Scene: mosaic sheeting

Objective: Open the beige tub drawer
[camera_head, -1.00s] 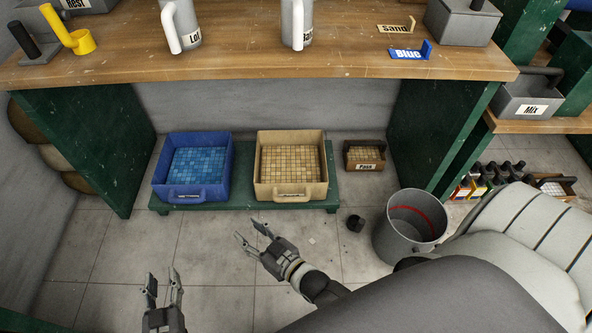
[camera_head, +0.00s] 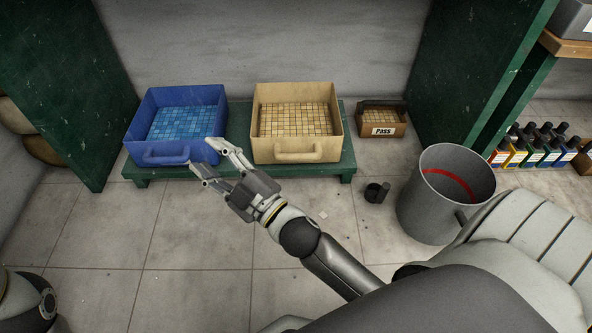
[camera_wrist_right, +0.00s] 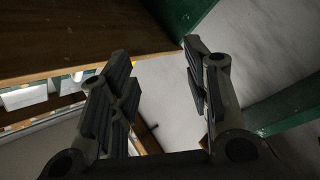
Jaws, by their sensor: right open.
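The beige tub drawer (camera_head: 335,148) sits on a low green platform under the workbench, with yellowish mosaic tiles inside and a loop handle (camera_head: 307,152) on its front. My right gripper (camera_head: 213,161) is open and empty, in front of the platform and to the left of the beige tub, overlapping the blue tub's right front corner in the head view. In the right wrist view both fingers (camera_wrist_right: 160,75) stand apart with nothing between them; the tub does not show there. At the lower left edge, part of my left arm shows, but its gripper is out of view.
A blue tub (camera_head: 135,138) with blue tiles stands left of the beige one on the green platform (camera_head: 347,160). Green bench panels (camera_head: 75,95) flank the space. Floor in front is mostly clear.

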